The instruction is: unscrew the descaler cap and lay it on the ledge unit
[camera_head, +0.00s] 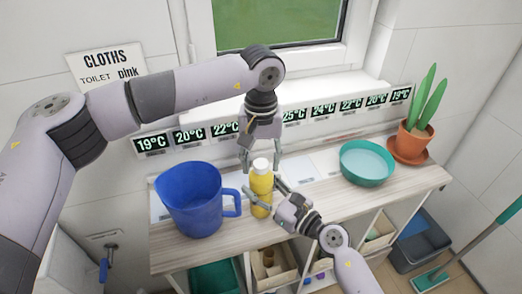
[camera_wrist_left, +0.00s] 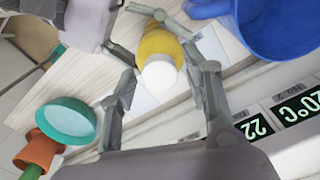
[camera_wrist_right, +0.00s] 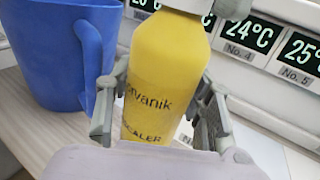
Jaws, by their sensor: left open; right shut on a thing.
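The descaler is a yellow bottle (camera_head: 261,190) standing upright on the ledge unit (camera_head: 310,202), with a white cap (camera_head: 261,164) on top. My right gripper (camera_head: 268,200) is shut on the bottle's body; its fingers flank the lettered front in the right wrist view (camera_wrist_right: 160,105). My left gripper (camera_head: 262,160) is open and points down above the bottle, its fingers on either side of the cap. In the left wrist view the white cap (camera_wrist_left: 160,75) lies between the spread fingers (camera_wrist_left: 165,80), with gaps to them. The cap's top is hidden in the right wrist view.
A blue jug (camera_head: 190,200) stands close to the left of the bottle. Temperature displays (camera_head: 190,135) line the wall behind.

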